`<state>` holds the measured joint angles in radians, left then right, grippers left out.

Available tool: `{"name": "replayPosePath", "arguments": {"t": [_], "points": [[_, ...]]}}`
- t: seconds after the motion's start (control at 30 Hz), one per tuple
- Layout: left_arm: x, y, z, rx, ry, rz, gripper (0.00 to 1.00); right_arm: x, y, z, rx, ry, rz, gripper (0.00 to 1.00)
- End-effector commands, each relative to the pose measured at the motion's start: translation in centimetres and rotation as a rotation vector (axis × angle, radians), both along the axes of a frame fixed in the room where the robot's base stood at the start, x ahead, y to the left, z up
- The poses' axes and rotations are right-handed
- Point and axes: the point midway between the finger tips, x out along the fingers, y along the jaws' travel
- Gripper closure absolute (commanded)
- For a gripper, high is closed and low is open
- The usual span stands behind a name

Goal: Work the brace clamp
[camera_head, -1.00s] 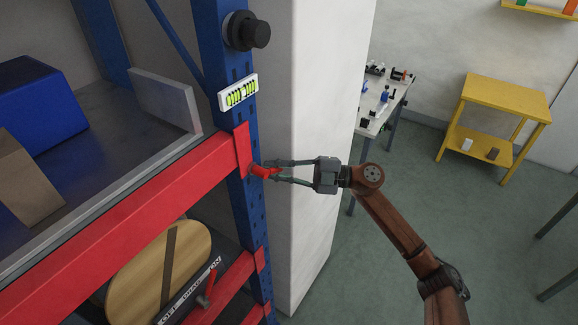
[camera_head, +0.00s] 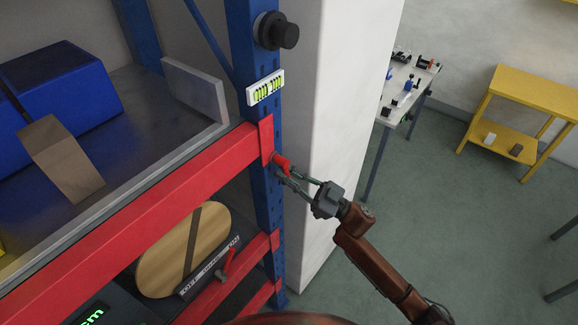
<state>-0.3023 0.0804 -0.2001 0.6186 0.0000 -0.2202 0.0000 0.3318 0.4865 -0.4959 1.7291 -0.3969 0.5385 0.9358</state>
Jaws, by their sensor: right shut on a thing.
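The brace clamp's red handle (camera_head: 282,163) sits on the blue rack upright (camera_head: 263,195), at the end of the upper red beam (camera_head: 150,210). It sticks out to the right and slopes down. My right gripper (camera_head: 286,175) reaches in from the lower right, its fingers shut on the handle and partly hiding it. My left gripper is not in view.
A black knob (camera_head: 277,32) and a white label plate with green marks (camera_head: 265,88) are on the upright above. A second red lever (camera_head: 228,262) is on the lower beam. A white wall or column (camera_head: 345,120) stands close behind the gripper. Open floor (camera_head: 430,200) lies right.

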Motion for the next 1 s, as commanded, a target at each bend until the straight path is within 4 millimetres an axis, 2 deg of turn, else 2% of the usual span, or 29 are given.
{"name": "replayPosePath", "arguments": {"t": [0.3,0.83,0.87,1.0], "points": [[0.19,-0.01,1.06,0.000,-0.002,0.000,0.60,-0.52,0.47,0.06,0.085,0.089,0.001,1.00],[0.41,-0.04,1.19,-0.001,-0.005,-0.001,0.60,-0.62,0.54,-0.04,0.100,0.106,0.002,1.00],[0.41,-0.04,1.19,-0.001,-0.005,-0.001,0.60,-0.61,0.53,-0.04,0.100,0.106,0.002,0.87],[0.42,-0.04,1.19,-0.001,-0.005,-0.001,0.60,-0.60,0.52,-0.04,0.100,0.105,0.001,0.77]]}}
